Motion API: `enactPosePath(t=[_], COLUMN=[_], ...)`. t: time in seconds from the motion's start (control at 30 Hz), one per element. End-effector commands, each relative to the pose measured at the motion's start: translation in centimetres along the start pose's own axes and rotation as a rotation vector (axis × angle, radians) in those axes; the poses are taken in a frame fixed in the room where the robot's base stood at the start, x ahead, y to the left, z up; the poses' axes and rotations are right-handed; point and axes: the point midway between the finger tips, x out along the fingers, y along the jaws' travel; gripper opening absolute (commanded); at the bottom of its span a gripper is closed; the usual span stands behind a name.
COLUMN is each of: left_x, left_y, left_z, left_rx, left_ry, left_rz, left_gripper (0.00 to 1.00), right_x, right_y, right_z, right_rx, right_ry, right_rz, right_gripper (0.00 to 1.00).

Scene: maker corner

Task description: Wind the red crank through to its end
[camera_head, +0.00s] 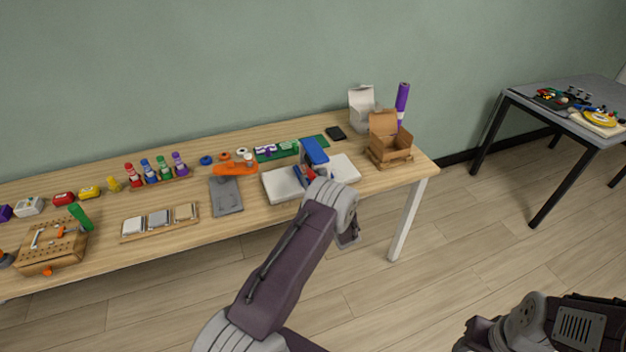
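A small red part (302,172), which looks like the crank, shows beside an upright blue piece (314,151) near the right end of the long wooden table. White block-like pieces (284,184) lie around its foot. My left arm reaches up from the bottom middle, and its rounded grey joint covers the area just in front of the red part. My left gripper is around there, but its fingers are hidden or too small to make out. Whether it touches the red part cannot be told. Of my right arm only dark links show at the lower right; its gripper is out of view.
On the wooden table (270,218), an orange tool (235,168) stands by a grey plate (227,197) to the left. An open cardboard box (388,138), a white box (361,108) and a purple roll (402,100) stand to the right. A second table (565,92) is at the far right.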

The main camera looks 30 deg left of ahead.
Motion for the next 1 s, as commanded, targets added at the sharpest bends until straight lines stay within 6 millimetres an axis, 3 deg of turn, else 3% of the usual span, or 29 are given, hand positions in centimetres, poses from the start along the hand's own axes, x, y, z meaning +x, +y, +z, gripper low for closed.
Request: enactPosePath(t=[0.3,0.7,1.0], left_x=[-0.4,-8.1,-9.1], left_y=[-0.1,-0.1,0.1], left_z=[0.0,-0.1,0.0], left_rx=[0.0,0.001,0.0], left_ry=[0.0,0.001,-0.001], left_rz=[-0.001,-0.003,0.0], left_gripper=[0.45,0.45,0.45], right_x=[0.0,0.6,0.6], right_y=[0.0,0.0,0.0], right_z=[0.0,0.1,0.1], right_rx=[0.0,0.0,0.0], right_ry=[0.0,0.0,0.0], right_rz=[0.0,0.0,0.0], right_gripper=[0.45,0.45,0.45])
